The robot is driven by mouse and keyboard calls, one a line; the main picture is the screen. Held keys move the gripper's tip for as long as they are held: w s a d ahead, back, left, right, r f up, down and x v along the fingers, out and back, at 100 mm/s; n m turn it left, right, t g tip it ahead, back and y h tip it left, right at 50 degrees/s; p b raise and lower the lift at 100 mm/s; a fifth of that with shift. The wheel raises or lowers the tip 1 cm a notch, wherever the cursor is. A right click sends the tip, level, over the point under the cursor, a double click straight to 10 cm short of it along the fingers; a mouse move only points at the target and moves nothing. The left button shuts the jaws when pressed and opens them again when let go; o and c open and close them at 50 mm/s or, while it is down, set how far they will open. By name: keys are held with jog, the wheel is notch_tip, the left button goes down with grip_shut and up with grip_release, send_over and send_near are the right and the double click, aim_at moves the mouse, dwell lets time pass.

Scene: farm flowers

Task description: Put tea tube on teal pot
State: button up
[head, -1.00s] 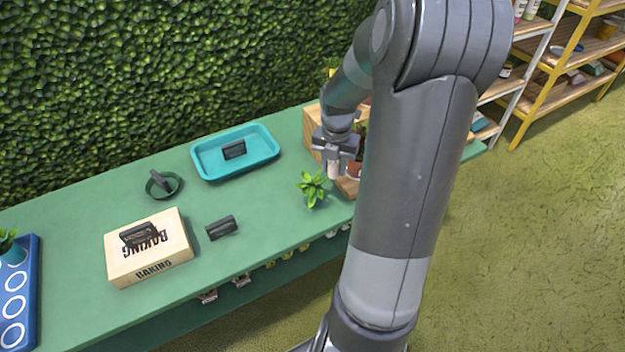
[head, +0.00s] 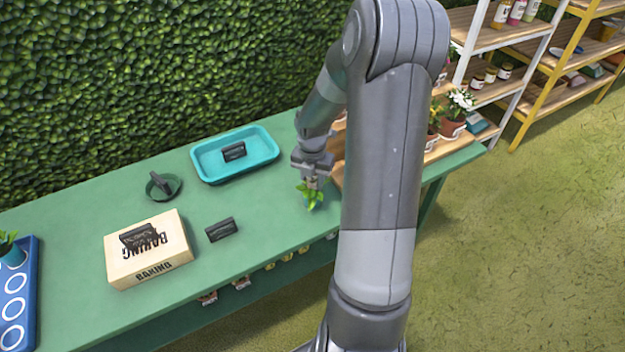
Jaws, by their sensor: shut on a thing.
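My gripper (head: 312,180) points down over a leafy green plant (head: 312,197) near the right part of the green table. It is shut on a small pale pinkish tube (head: 312,184), mostly hidden by the fingers; I take this as the tea tube. Its lower end is at the leaves, and I cannot tell whether it touches them. No pot shows under this plant. A small teal pot (head: 12,257) with a green plant stands on the blue tray at the far left, well away from my gripper.
The green table (head: 90,205) holds a teal tray (head: 205,170), a cream baking box (head: 150,270), a dark green round dish (head: 174,193) and a black block (head: 221,229). Potted plants (head: 453,128) stand in wooden boxes at right. A hedge wall (head: 150,80) rises behind.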

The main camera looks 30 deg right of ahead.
jog(key=shift+f, duration=0.1)
jog(key=o, duration=1)
jog(key=shift+c, duration=0.2)
notch_tip(320, 180, up, 12)
jog(key=shift+r, duration=0.1)
jog(key=s+a+r+m+t+h, duration=0.2)
jog(key=s+a+r+m, duration=0.7)
jog(key=a+r+m, duration=0.3)
jog(key=s+a+r+m+t+y, duration=0.1)
jog(key=s+a+r+m, duration=0.1)
jog(key=s+m, duration=0.4)
jog(key=s+a+r+m+t+y, duration=0.1)
jog(key=s+a+m+t, duration=0.1)
jog(key=s+m, duration=0.4)
jog(key=shift+a+r+m+t, duration=0.35)
jog(key=shift+a+m, duration=0.4)
jog(key=shift+m, duration=0.35)
